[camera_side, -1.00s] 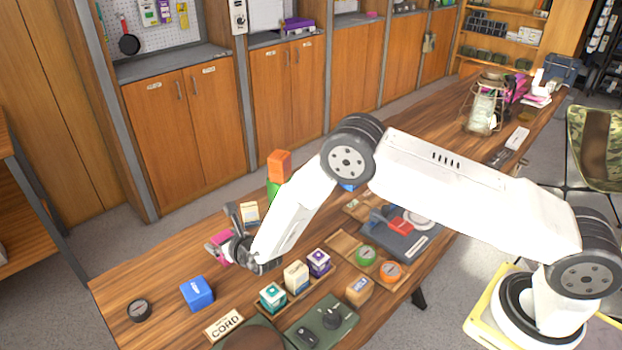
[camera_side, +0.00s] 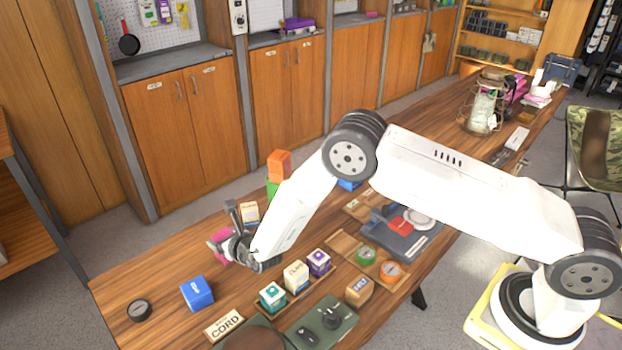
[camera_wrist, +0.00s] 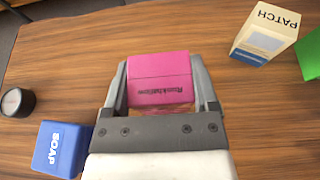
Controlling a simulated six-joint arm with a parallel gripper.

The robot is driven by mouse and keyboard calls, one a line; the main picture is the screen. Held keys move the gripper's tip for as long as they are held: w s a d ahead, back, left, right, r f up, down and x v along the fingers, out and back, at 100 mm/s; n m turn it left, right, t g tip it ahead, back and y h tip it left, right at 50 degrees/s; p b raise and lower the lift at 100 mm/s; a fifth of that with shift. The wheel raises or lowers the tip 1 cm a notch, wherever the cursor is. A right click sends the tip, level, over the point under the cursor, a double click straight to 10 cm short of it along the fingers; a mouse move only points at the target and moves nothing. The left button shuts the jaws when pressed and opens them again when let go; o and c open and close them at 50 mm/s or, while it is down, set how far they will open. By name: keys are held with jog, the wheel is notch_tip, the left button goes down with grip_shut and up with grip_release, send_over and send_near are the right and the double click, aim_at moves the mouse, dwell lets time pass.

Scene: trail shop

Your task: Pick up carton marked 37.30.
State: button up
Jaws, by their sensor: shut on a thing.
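A pink carton (camera_wrist: 160,72) sits between the fingers of my gripper (camera_wrist: 161,82) in the wrist view, with dark upside-down print too small to read surely. No number 37.30 is readable on it. My gripper (camera_side: 232,243) is shut on this carton at the left part of the wooden table in the side view, where the carton (camera_side: 218,247) is partly hidden by the fingers. I cannot tell whether it is clear of the tabletop.
The blue soap box (camera_wrist: 61,149) and dark round tin (camera_wrist: 17,102) are left of my gripper. The patch carton (camera_wrist: 265,33) is to the right. Several small cartons (camera_side: 296,276) stand nearer the front. Bare wood (camera_side: 150,275) lies around the tin.

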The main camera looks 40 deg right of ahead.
jog(key=shift+r, duration=0.85)
jog(key=s+d+r, duration=0.3)
jog(key=s+r, duration=0.7)
jog(key=s, duration=0.3)
jog(key=shift+s+d+r, duration=0.2)
jog(key=shift+s+r, duration=0.1)
jog(key=shift+r, duration=0.1)
